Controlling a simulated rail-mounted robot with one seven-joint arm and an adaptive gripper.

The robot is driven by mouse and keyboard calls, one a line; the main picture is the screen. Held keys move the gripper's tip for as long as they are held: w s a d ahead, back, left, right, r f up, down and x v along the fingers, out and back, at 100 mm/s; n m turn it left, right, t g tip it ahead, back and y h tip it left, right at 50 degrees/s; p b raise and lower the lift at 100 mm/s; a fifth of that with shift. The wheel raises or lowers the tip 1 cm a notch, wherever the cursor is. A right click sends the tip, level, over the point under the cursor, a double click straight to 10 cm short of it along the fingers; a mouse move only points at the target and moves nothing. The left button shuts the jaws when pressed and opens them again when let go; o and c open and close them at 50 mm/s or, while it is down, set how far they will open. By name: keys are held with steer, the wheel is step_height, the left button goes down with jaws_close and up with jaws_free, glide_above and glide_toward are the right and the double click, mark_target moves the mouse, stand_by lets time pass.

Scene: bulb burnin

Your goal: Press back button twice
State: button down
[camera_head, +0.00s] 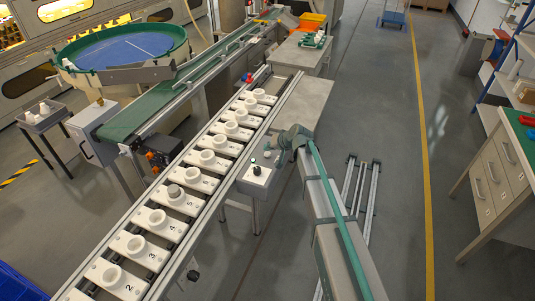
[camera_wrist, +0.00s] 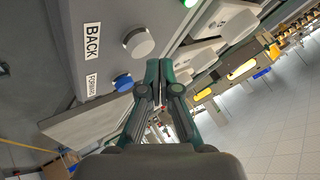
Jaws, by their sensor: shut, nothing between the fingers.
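The control box (camera_head: 254,184) stands beside the conveyor in the head view, with small buttons on top. In the wrist view its grey panel (camera_wrist: 108,15) carries a BACK label (camera_wrist: 92,40) and a FORWARD label (camera_wrist: 91,84). A round whitish button (camera_wrist: 138,43) is level with BACK, and a blue button (camera_wrist: 123,83) is level with FORWARD. My gripper (camera_wrist: 161,66) is shut and empty, its tips to the right of both buttons in the picture. Whether the tips touch the panel cannot be told. In the head view my arm reaches the box's right side.
A conveyor with several numbered white carriers (camera_head: 158,219) holding round sockets runs along the box's left. A grey table (camera_head: 301,105) stands behind the box.

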mark_target(269, 154)
steer(key=shift+r+p, duration=0.9)
steer(key=shift+r, duration=1.65)
steer(key=s+d+f+g+h, duration=0.2)
steer(key=s+d+f, duration=0.5)
steer(key=s, duration=0.5)
steer(key=s+d+f+g+h, duration=0.2)
steer(key=s+d+f+h, duration=0.15)
steer(key=s+d, duration=0.65)
steer(key=s+d+f+g+h, duration=0.2)
steer(key=s+d+f, duration=0.5)
steer(key=s, duration=0.6)
steer(key=s+f+g, duration=0.3)
steer(key=s+f, duration=0.6)
steer(key=s, duration=0.5)
steer(key=s+f+g, duration=0.3)
steer(key=s+f, duration=0.6)
steer(key=s, duration=0.5)
steer(key=shift+s+m+g, duration=0.15)
steer(key=shift+m+g, duration=0.25)
steer(key=c, duration=1.9)
jaws_free()
steer(key=shift+y, duration=0.25)
